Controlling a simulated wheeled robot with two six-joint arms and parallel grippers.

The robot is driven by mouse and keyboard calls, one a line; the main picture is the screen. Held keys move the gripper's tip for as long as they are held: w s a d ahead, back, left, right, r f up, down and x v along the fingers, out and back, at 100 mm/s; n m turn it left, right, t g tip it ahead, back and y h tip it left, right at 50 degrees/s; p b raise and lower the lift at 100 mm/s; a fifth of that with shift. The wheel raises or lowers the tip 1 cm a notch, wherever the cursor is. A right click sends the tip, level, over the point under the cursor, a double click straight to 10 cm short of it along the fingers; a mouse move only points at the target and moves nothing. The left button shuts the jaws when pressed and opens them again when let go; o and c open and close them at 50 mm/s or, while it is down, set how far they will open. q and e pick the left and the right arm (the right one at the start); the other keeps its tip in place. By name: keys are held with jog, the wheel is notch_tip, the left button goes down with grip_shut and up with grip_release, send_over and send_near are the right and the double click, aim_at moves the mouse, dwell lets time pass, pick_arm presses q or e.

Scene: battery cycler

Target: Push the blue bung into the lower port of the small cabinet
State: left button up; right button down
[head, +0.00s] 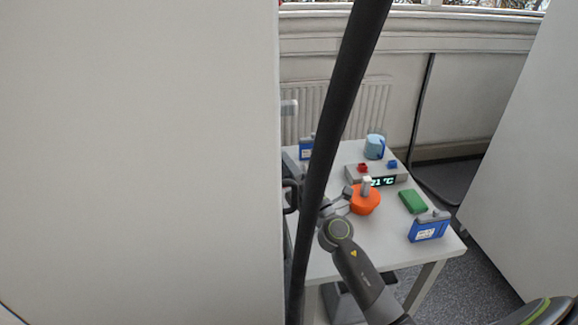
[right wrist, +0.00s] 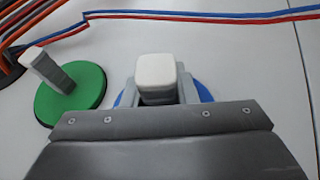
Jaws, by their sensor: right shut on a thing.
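In the right wrist view my right gripper (right wrist: 157,94) is shut on the pale handle of the blue bung (right wrist: 204,94). Blue edges of its round body show on both sides of the fingers. A green bung (right wrist: 72,95) with a similar handle sits to its left against the same pale surface (right wrist: 235,60). The gripper hides the near side of the blue bung, so I cannot tell how deep it sits or whether it touches the surface. In the head view the small cabinet and its lower port cannot be made out.
A dark slanting bar (head: 341,100) and a large pale panel (head: 140,160) block much of the head view. The table (head: 395,250) holds an orange bung (head: 365,203), a display box, a mug, a green block and blue packs. Red and blue wires (right wrist: 200,15) run above the bungs.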

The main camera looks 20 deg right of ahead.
jog(key=shift+w+a+r, duration=0.1)
jog(key=shift+w+a, duration=0.1)
jog(key=shift+a, duration=0.5)
jog(key=shift+w+a, duration=0.15)
jog(key=shift+a, duration=0.5)
dwell(0.5)
grip_release()
dwell(0.5)
jog(key=shift+s, duration=0.15)
jog(key=b+v, duration=0.2)
jog(key=v, duration=0.9)
dwell(1.2)
jog(key=shift+d, duration=0.1)
dwell(0.4)
